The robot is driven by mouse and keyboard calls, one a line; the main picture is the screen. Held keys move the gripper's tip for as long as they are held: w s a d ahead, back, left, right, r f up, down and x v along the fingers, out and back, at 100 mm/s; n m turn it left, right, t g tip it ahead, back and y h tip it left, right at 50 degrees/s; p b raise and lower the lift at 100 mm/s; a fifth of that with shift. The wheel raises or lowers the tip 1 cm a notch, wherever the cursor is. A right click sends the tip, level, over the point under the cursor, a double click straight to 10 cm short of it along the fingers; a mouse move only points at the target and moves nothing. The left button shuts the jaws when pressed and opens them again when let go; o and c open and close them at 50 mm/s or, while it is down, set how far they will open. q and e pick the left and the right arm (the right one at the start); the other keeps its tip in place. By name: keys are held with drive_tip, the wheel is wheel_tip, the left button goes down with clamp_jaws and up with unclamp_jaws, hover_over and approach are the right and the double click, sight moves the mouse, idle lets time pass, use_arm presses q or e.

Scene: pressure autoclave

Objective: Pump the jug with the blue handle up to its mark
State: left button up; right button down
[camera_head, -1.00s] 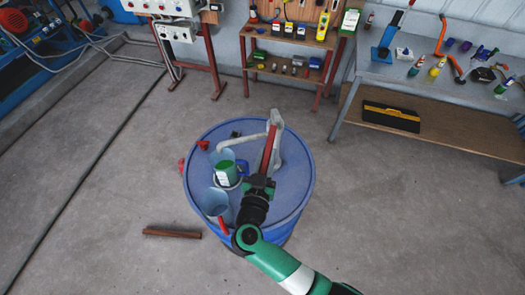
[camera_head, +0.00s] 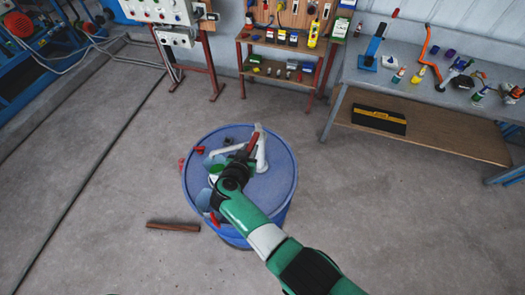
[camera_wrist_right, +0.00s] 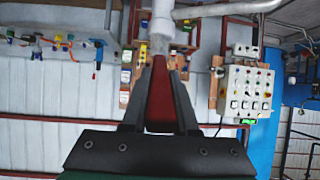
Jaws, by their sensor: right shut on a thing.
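A blue drum (camera_head: 272,190) carries a pale grey hand pump (camera_head: 261,150) with a red lever (camera_head: 253,143). My right gripper (camera_head: 243,163) is shut on the lever; the wrist view shows the red lever (camera_wrist_right: 160,95) between the two dark fingers, with the pale pump body (camera_wrist_right: 162,22) beyond. The spout (camera_head: 222,152) points left over a bluish clear jug (camera_head: 212,161). Its handle is hidden behind my arm, and I cannot see its liquid level or mark. Another clear jug (camera_head: 204,198) with a red handle (camera_head: 214,218) stands nearer. My left gripper is out of view.
A green can (camera_head: 216,171) stands between the jugs, partly hidden. Small red fittings (camera_head: 199,150) lie at the drum's left edge. A brown bar (camera_head: 173,227) lies on the floor. A workbench (camera_head: 430,85) stands at right; the floor around the drum is mostly clear.

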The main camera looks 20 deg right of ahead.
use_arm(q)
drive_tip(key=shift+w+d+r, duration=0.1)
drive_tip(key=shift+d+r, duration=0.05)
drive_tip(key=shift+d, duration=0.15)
use_arm(e)
drive_tip(key=shift+w+r, duration=0.1)
drive_tip(key=shift+r, duration=0.1)
drive_tip(key=c, duration=0.7)
unclamp_jaws()
drive_tip(key=p+v, duration=0.5)
drive_tip(key=v, duration=0.1)
drive_tip(key=shift+r+p, duration=0.4)
drive_tip(key=shift+r, duration=0.05)
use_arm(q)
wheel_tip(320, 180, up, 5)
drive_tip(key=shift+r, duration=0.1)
use_arm(e)
drive_tip(key=v, duration=0.5)
drive_tip(key=shift+f, duration=0.2)
